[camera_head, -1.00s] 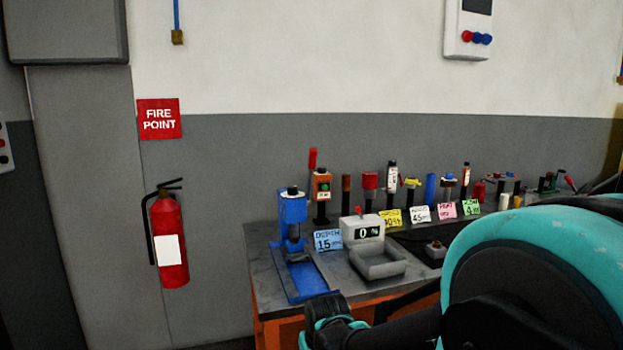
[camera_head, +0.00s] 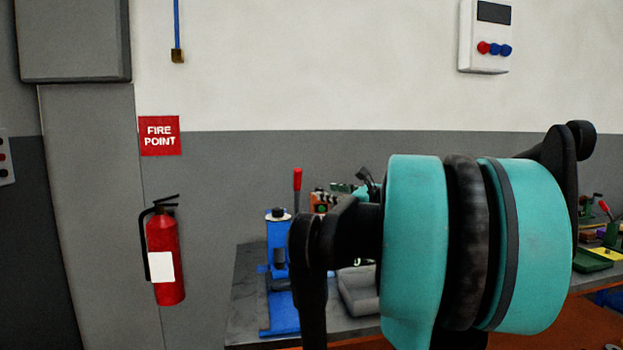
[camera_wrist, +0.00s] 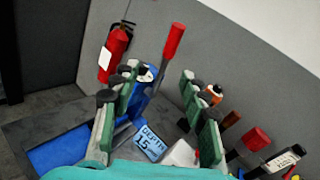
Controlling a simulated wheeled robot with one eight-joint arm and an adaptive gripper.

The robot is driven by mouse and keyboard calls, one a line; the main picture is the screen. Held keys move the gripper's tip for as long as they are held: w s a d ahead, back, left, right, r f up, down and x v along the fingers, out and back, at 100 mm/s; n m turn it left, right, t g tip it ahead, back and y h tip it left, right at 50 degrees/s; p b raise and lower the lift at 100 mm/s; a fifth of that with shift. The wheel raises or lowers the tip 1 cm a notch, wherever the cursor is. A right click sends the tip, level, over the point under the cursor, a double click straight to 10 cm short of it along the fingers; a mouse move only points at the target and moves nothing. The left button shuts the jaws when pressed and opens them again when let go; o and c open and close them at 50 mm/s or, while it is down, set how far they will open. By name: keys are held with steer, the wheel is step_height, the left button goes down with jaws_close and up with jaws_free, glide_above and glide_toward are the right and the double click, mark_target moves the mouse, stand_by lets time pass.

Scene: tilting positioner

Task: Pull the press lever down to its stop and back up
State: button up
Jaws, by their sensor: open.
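The press (camera_head: 277,240) is blue and stands at the left end of the bench. Its lever (camera_head: 297,180) has a red grip and points up. In the wrist view the red grip (camera_wrist: 173,42) leans a little right, above the blue press body (camera_wrist: 147,84). My gripper (camera_wrist: 158,75) is open, with green-padded fingers on either side of the picture. The lever shows in the gap between the fingers, beyond the tips, and nothing is held. The left finger hides part of the press. In the head view my arm hides much of the bench.
Several tools and bottles, including a red-capped one (camera_wrist: 255,140), line the bench. A fire extinguisher (camera_head: 165,255) hangs on the wall to the left.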

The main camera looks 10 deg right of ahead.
mark_target(300, 178)
steer(key=shift+m+t, duration=0.3)
steer(key=shift+m, duration=0.2)
steer(key=x, duration=0.5)
steer(key=d+r+x, duration=0.1)
steer(key=x, duration=0.5)
steer(key=r+x, duration=0.1)
steer(key=x, duration=0.5)
steer(key=shift+w+d, duration=0.15)
steer(key=shift+w, duration=0.2)
jaws_close()
